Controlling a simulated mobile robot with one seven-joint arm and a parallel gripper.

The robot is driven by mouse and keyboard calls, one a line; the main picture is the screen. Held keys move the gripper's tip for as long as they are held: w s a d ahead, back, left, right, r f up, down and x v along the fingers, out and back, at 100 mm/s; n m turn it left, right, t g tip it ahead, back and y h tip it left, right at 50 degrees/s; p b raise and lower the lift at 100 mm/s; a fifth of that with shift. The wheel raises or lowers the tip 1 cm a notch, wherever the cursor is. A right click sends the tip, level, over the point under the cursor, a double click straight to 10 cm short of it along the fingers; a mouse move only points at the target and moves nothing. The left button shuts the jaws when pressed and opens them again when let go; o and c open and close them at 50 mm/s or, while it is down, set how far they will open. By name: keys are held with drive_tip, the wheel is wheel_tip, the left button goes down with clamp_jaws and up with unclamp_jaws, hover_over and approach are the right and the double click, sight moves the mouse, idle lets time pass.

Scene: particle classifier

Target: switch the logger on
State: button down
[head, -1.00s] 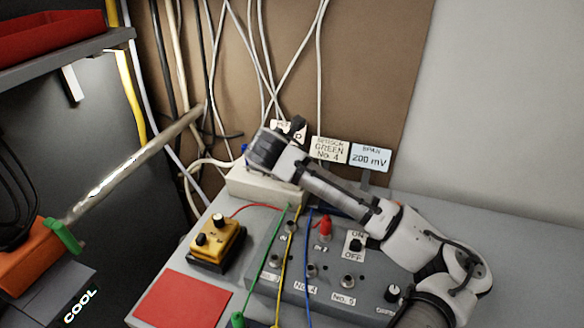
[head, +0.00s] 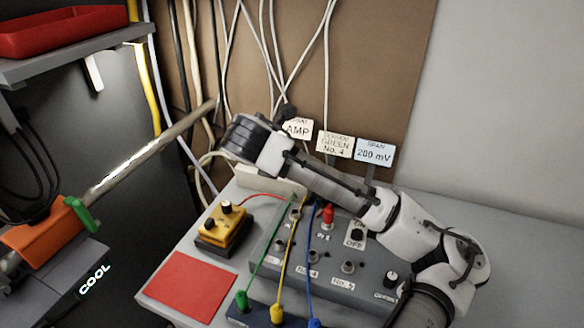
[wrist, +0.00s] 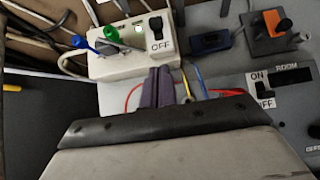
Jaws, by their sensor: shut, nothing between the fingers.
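A cream box (wrist: 125,62) carries a black rocker switch (wrist: 156,30) with an OFF label (wrist: 161,46) below it. A green plug (wrist: 118,38) and a blue plug (wrist: 84,44) sit at its left. In the head view the cream box (head: 262,181) is partly hidden by my arm. A grey panel box (head: 335,283) has a second black switch (head: 357,235) between ON and OFF labels. I cannot read which box is the logger. My gripper (wrist: 162,72) is shut and empty, its fingertips near the cream box's front edge, below the switch; contact is unclear.
Green, yellow and blue leads cross the grey box. An orange unit with knobs (head: 222,227) and a red sheet (head: 187,287) lie left of it. Signs (head: 334,145) stand behind. A slanted metal tube (head: 150,150) and several hanging cables are at the left.

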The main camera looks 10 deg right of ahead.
drive_tip(key=shift+v, duration=1.2)
drive_tip(key=shift+r, duration=0.1)
